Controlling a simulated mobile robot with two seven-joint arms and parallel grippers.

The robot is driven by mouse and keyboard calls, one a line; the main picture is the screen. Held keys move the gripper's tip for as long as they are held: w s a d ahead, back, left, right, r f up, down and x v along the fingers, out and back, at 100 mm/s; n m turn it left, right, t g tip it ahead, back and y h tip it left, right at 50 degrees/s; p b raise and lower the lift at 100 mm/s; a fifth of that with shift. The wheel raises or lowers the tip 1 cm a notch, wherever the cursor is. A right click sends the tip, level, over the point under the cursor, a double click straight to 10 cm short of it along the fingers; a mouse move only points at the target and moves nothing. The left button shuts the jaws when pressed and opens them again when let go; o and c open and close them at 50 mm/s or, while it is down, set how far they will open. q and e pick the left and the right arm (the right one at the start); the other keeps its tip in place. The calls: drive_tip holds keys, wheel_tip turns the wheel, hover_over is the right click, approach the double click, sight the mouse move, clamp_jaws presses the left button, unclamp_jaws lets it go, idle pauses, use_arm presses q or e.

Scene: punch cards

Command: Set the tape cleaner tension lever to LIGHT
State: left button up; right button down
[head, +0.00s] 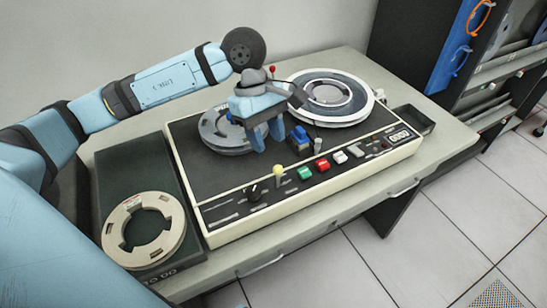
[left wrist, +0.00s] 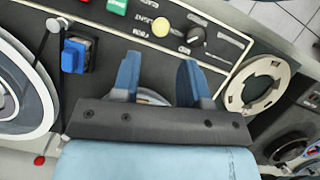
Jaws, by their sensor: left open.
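The tape cleaner deck (head: 215,175) is a dark panel with a cream rim on the table. A lever with a yellow ball (head: 278,170) stands near its front edge; the ball also shows in the left wrist view (left wrist: 161,27). A second lever with a red ball (head: 272,69) is at the back. No lettering is legible enough to tell which is the tension lever or where LIGHT is. My left gripper (head: 267,142) is open and empty above the deck, behind the yellow ball, its fingers (left wrist: 159,75) apart from it. My right gripper is not in view.
A black knob (head: 253,192) and green (head: 305,173), red and white buttons line the front panel. A blue block (head: 299,136) stands right of my fingers. Two reels lie on the deck, the right one (head: 366,97) large. An empty cream reel (head: 118,216) lies at left.

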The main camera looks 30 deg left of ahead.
use_arm(q)
drive_tip(key=v, duration=0.3)
drive_tip(key=shift+a+r, duration=0.1)
drive_tip(key=shift+r, duration=0.2)
idle(0.3)
